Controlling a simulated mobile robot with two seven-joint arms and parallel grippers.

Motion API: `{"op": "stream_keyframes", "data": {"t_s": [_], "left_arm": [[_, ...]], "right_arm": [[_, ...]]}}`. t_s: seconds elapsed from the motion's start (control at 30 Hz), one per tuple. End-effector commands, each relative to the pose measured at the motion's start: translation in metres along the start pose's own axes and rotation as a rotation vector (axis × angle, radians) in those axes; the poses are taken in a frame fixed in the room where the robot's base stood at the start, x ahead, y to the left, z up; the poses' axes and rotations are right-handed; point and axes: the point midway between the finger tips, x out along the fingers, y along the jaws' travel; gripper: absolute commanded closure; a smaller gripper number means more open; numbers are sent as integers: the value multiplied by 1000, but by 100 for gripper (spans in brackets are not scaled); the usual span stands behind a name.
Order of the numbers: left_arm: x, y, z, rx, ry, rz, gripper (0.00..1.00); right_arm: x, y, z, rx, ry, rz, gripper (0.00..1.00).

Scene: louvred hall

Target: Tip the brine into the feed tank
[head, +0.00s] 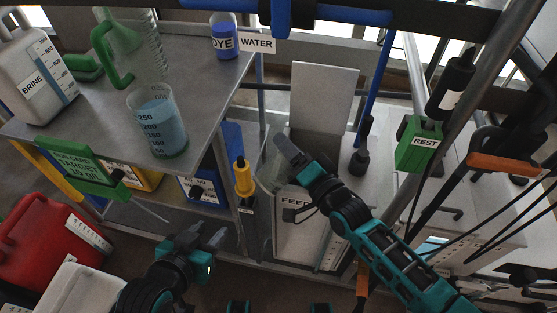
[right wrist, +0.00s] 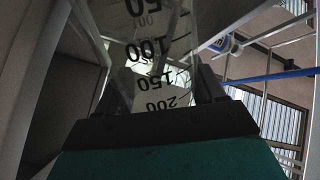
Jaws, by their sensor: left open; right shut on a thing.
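The white brine jug (head: 38,88), labelled BRINE, stands on the left of the grey table. My right gripper (head: 283,160) is shut on a clear graduated beaker (head: 269,176), beside the upper part of the white feed tank (head: 299,238), whose FEED label is partly covered by my arm. The right wrist view shows the beaker (right wrist: 150,58) close up between the fingers, with marks from 50 to 200. I see no coloured liquid in it; its tilt and contents are hard to tell. My left gripper (head: 214,238) is open and empty, low in front of the table.
A beaker of blue liquid (head: 160,128) stands near the table's front edge (head: 196,160). A green-handled clear jug (head: 135,45) and a blue dye bottle (head: 224,38) stand behind. A green REST block (head: 417,145) is at right, a red can (head: 55,240) at lower left.

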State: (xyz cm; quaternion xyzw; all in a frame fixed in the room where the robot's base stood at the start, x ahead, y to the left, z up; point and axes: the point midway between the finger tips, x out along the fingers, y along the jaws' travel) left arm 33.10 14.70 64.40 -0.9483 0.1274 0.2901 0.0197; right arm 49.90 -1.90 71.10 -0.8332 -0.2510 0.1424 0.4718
Motion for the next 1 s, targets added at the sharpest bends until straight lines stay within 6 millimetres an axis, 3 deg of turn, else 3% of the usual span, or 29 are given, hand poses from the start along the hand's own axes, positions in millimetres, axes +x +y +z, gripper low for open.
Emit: {"op": "stream_keyframes", "data": {"t_s": [0.03, 0.1, 0.47, 0.8, 1.0], "left_arm": [[-8, 0, -12, 0, 2, 0, 57], [-10, 1, -17, 1, 4, 0, 57], [-11, -1, -16, 8, 0, 0, 57], [-32, 0, -48, 10, 0, 0, 57], [-36, 1, -54, 9, 1, 0, 57]], "right_arm": [[0, -10, -4, -66, 1, 1, 88], [0, -13, -3, -145, 1, 1, 88], [0, -13, 0, -205, 1, 0, 88], [0, -54, 17, -492, 2, 0, 88], [0, -63, 26, -607, 1, 1, 88]]}}
